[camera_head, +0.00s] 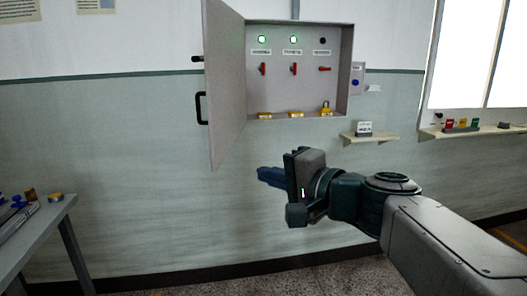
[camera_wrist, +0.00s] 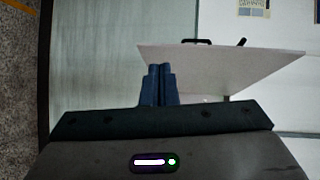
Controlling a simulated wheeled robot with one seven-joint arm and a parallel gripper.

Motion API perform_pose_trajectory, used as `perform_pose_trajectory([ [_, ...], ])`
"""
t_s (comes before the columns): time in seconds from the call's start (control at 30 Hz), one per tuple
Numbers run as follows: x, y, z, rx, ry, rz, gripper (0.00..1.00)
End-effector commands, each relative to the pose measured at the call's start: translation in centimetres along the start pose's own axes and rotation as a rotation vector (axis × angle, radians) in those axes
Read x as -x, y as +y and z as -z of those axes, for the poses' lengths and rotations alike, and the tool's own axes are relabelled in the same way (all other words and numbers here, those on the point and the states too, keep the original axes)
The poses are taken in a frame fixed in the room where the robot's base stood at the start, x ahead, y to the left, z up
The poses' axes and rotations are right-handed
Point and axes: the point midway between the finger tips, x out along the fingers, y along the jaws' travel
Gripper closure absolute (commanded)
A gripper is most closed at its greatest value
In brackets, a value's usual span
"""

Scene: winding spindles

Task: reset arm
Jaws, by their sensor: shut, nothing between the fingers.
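My gripper (camera_head: 268,176) is shut and empty, its blue fingers pointing left in the head view, in front of the wall and below the open cabinet. In the wrist view its two fingers (camera_wrist: 158,84) lie together. The grey wall cabinet (camera_head: 350,70) stands open, its door (camera_head: 226,90) swung out to the left with a black handle. Inside are three red switch handles; the left (camera_head: 262,69) and middle (camera_head: 293,69) are upright, the right one (camera_head: 325,69) lies level. Two lamps above glow green and the right lamp is dark. A yellow padlock (camera_head: 326,108) sits at the lower right.
The door (camera_wrist: 220,65) juts out close beyond my fingers in the wrist view. A small wall shelf (camera_head: 370,138) is right of the cabinet, and a windowsill (camera_head: 470,132) holds coloured items. A table (camera_head: 50,222) stands at far left. Floor between is clear.

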Motion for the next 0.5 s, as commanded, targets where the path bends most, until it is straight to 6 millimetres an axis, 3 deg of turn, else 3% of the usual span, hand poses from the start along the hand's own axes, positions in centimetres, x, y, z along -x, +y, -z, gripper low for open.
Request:
perform_pose_trajectory([
  [0.27, 0.7, 4.2, -1.5, 0.095, -0.06, -0.187, 1.0],
  [0.5, 3.2, 10.7, -3.1, 0.248, -0.155, -0.476, 1.0],
])
